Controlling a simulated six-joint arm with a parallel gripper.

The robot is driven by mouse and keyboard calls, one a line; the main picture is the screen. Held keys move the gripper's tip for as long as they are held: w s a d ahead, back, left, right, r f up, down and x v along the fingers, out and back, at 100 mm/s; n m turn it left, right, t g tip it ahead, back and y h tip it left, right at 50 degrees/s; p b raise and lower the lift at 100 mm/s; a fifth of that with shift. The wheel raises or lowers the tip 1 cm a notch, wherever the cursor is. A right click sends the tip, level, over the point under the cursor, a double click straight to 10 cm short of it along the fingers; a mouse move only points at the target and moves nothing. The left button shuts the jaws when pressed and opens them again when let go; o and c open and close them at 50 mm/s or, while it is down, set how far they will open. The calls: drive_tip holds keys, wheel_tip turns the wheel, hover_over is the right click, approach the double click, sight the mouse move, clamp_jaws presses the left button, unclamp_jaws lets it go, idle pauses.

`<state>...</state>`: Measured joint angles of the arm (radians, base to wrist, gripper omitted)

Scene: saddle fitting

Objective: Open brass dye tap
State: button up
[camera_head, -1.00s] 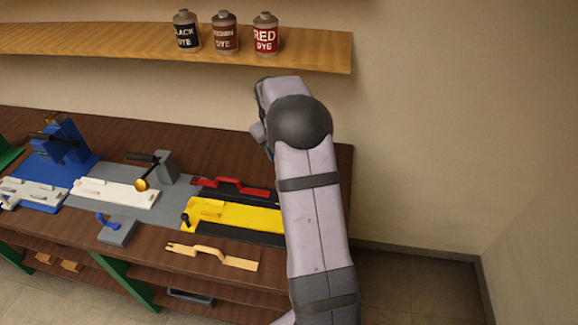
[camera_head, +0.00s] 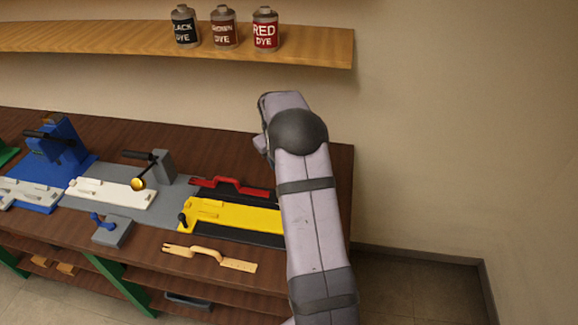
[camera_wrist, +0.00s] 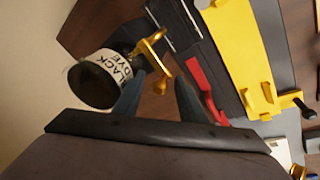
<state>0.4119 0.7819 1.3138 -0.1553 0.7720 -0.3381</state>
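In the wrist view, a dark round dye container (camera_wrist: 92,88) with a white "BLACK DYE" label lies at the upper left. A brass tap (camera_wrist: 152,48) sticks out from its end, with a lever reaching down to a small knob. My gripper (camera_wrist: 159,84) is open, its two dark fingertips on either side of the brass lever's lower end. I cannot tell whether either finger touches the lever. In the head view my arm hides the gripper, the tap and this container.
A shelf (camera_head: 100,38) above carries dye bottles.

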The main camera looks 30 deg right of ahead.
drive_tip(key=c, duration=0.7)
drive_tip(key=shift+s+a, duration=0.15)
drive_tip(key=shift+s, duration=0.15)
